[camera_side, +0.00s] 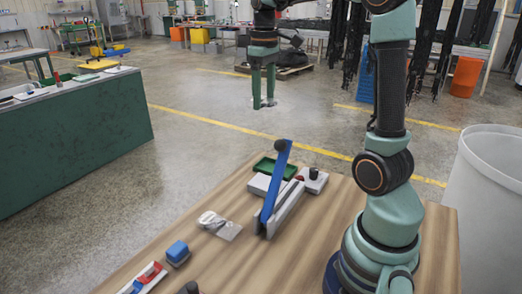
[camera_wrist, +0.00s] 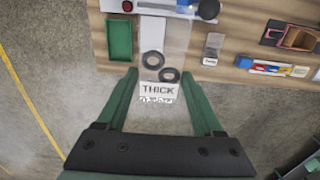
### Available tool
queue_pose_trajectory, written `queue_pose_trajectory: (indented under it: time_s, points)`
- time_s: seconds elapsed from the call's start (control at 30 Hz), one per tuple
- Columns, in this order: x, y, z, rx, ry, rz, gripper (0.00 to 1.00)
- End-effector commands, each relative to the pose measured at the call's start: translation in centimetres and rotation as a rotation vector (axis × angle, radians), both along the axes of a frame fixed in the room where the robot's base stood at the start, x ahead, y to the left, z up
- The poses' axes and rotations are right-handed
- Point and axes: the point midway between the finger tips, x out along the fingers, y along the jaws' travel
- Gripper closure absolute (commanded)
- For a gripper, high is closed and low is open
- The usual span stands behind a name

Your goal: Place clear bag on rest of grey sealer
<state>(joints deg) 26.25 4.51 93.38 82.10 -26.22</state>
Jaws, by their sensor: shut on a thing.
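My gripper (camera_side: 264,106) is up in the air, its fingers pointing down, and appears beyond the far table edge in the side view. It is shut on a clear bag, which shows in the wrist view between the fingers with two black rings and a card (camera_wrist: 158,92) reading THICK. The bag is barely visible in the side view. The grey sealer (camera_side: 287,207) stands on the table, with a blue lever (camera_side: 272,185) tilted up and ending in a black knob. A pale flat block (camera_side: 262,186), seemingly its rest, lies beside it; bag and block are apart.
A green tray (camera_side: 275,168) lies behind the sealer. A grey block with a dark knob (camera_side: 313,180) is at its right. Another small clear bag (camera_side: 219,226), a blue block (camera_side: 177,252) and a red-blue item (camera_side: 146,278) lie left. A white bin (camera_side: 488,190) stands at right.

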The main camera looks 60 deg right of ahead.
Motion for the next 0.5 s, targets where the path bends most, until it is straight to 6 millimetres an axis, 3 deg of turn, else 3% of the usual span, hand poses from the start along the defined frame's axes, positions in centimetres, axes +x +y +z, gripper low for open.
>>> queue_pose_trajectory:
  time_s: [0.17,0.5]
  points:
    - [-2.2,-2.7,-0.2,0.0,0.001,-0.004,0.85]
    - [-2.0,-2.4,-5.2,0.001,0.002,0.001,0.85]
